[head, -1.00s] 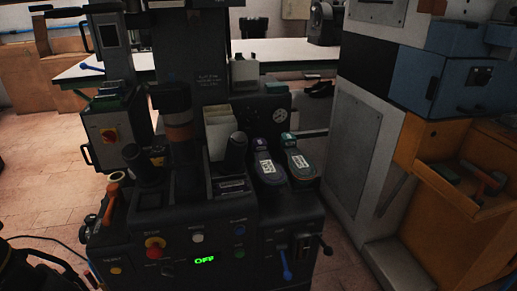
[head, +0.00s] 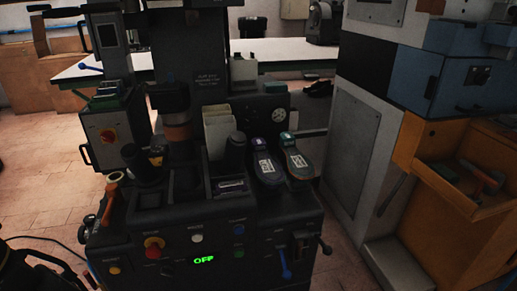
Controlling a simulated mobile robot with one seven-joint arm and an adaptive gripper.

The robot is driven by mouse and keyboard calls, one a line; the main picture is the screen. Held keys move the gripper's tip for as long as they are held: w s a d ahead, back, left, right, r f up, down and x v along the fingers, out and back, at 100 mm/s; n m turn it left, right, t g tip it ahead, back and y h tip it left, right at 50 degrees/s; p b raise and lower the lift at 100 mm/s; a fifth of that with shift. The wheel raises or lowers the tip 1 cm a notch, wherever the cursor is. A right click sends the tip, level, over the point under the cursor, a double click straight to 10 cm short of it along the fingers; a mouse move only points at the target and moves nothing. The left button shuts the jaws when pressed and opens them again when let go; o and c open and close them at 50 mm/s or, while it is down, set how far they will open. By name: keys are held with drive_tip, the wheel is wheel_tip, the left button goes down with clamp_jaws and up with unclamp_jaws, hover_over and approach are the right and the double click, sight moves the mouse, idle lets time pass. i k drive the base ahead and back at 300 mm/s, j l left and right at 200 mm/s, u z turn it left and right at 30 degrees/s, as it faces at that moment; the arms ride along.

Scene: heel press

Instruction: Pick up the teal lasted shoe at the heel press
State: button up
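Two dark lasted shoes lie side by side on the right of the heel press top, soles up, each with a pale label. The right one has a teal patch at its far end and looks like the teal lasted shoe (head: 298,167). My gripper is not in view, and nothing holds either shoe.
The heel press (head: 208,225) has a control panel with a green OFF display (head: 204,260) and a red button (head: 154,243). Upright dark handles stand left of the shoes. A gauge (head: 280,115) is behind them. A tall pale cabinet (head: 348,160) stands close on the right.

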sight(302, 170)
drive_tip(key=i+l, duration=0.3)
drive_tip(key=i+l+z, duration=0.1)
drive_tip(key=i, duration=0.3)
drive_tip(key=i+l+z, duration=0.1)
drive_tip(key=i+l, duration=0.15)
drive_tip(key=i, duration=0.2)
drive_tip(key=i+j, duration=0.1)
drive_tip(key=j, duration=0.25)
drive_tip(key=i+j, duration=0.1)
drive_tip(key=j, duration=0.25)
